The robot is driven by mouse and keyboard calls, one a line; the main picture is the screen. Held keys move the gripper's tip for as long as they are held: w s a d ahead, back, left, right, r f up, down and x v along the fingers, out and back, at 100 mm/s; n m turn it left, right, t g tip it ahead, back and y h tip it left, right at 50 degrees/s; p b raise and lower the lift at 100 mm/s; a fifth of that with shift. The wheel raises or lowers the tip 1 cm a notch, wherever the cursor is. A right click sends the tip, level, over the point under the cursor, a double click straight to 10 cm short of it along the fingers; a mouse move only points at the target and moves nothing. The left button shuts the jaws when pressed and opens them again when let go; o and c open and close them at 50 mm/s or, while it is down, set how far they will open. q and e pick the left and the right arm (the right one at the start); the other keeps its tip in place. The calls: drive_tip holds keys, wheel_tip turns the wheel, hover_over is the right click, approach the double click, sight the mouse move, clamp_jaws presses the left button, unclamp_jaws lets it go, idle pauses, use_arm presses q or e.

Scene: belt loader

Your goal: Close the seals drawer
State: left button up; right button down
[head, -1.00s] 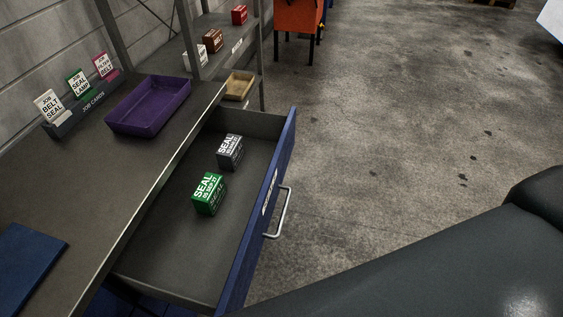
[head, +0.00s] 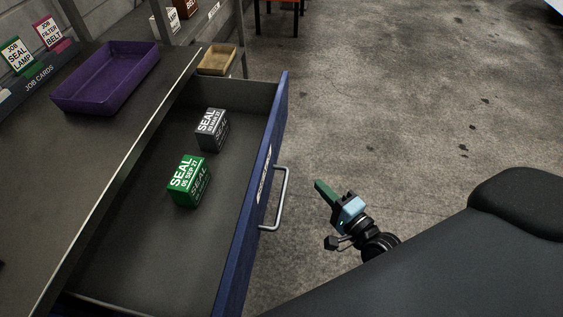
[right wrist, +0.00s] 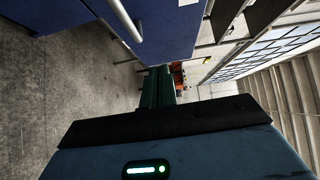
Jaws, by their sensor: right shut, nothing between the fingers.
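The seals drawer (head: 250,215) stands pulled out from under the bench, its blue front facing right with a grey metal handle (head: 279,200). Inside lie a green seal box (head: 188,181) and a dark grey seal box (head: 211,129). My right gripper (head: 321,187) is shut and empty, to the right of the handle and apart from it. In the right wrist view, the green fingers (right wrist: 157,88) are together, with the blue drawer front (right wrist: 168,25) and the handle (right wrist: 124,19) beyond them. My left gripper is not in view.
A purple tray (head: 107,80) and a job card holder (head: 30,84) stand on the bench (head: 60,165). A tan tray (head: 217,60) sits on a shelf behind the drawer. The concrete floor (head: 400,110) to the right is clear.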

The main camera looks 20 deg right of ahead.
drive_tip(key=w+a, duration=0.1)
drive_tip(key=w, duration=0.3)
drive_tip(key=w+a, duration=0.1)
drive_tip(key=w, duration=0.2)
drive_tip(key=w+a, duration=0.2)
drive_tip(key=w, duration=0.2)
drive_tip(key=shift+w+r+p, duration=0.2)
drive_tip(key=shift+w+p, duration=0.15)
drive_tip(key=shift+p, duration=0.05)
drive_tip(key=shift+w+a, duration=0.35)
drive_tip(key=shift+a, duration=0.2)
